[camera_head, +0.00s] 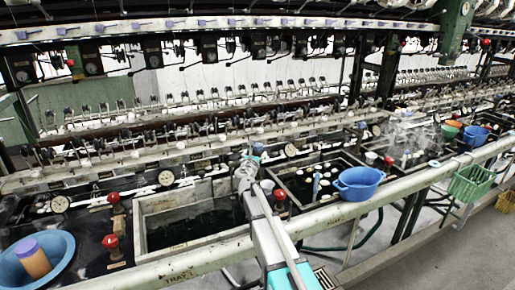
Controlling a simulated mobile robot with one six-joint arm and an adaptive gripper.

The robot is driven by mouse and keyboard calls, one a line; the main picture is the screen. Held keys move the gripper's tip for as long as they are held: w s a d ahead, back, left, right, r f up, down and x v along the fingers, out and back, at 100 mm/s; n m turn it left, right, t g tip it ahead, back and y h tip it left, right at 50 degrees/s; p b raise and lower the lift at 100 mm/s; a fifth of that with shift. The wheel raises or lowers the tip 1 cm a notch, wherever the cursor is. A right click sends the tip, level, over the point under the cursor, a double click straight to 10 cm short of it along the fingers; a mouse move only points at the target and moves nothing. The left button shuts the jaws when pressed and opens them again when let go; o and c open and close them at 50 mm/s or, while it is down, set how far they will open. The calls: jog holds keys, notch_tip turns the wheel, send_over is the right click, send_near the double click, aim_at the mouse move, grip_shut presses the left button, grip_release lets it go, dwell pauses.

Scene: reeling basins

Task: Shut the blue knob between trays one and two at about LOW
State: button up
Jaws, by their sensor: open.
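Tray one (138,228), a dark basin with a pale rim, lies left of my arm, with "TRAY 1" lettered on the rail below it. The basin to its right, which I take as tray two (340,151), holds dark water and pale round pieces. My arm reaches up from the bottom centre over the gap between them. My gripper (248,160) is at its far end, small in the picture, open, with nothing visible in it. A red knob (280,195) stands just right of my arm. I cannot make out the blue knob for certain; my arm covers part of the gap.
Red knobs (110,241) stand left of tray one. A blue bowl (37,262) with an orange-brown cylinder is at the lower left. A blue basin (358,183) sits by the front rail (400,180). Reeling machinery with dials runs behind the basins.

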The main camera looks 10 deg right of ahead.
aim_at(258, 146)
jog(key=shift+x, duration=2.95)
jog(key=c, duration=1.2)
jog(key=shift+w+a+m+g+h, duration=0.1)
jog(key=shift+m+g+h, duration=0.25)
jog(key=shift+h, duration=0.25)
jog(key=m+g+h, duration=0.3)
jog(key=m+h, duration=0.1)
jog(key=shift+w+h, duration=0.1)
jog(key=shift+h, duration=0.3)
jog(key=shift+m+g+h, duration=1.65)
jog(key=shift+g+h, duration=0.05)
jog(key=shift+g, duration=0.45)
